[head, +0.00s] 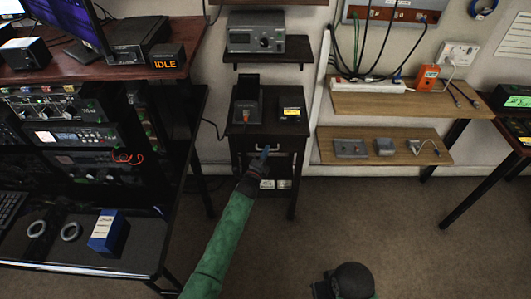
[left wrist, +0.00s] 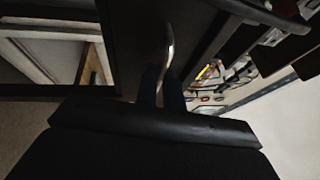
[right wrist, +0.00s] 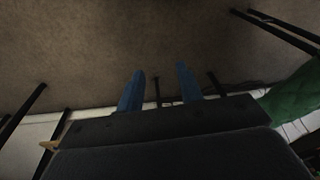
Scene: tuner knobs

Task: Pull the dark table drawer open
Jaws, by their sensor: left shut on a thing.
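The dark table (head: 271,109) stands against the wall in the head view, with its drawer under the top. The drawer's pale metal handle (head: 258,158) shows beside my left gripper (head: 265,152), and it also shows in the left wrist view (left wrist: 168,42). The left gripper's blue fingers (left wrist: 160,87) are shut on the handle. I cannot tell how far the drawer stands out. My right gripper (right wrist: 160,87) is open and empty, its blue fingers apart above the carpet in the right wrist view.
A dark device (head: 246,112) and a small yellow-labelled box (head: 290,114) stand on the table. A rack desk (head: 130,245) is close on the left. Wooden shelves (head: 385,151) are on the right. The carpet (head: 420,240) in front is mostly clear.

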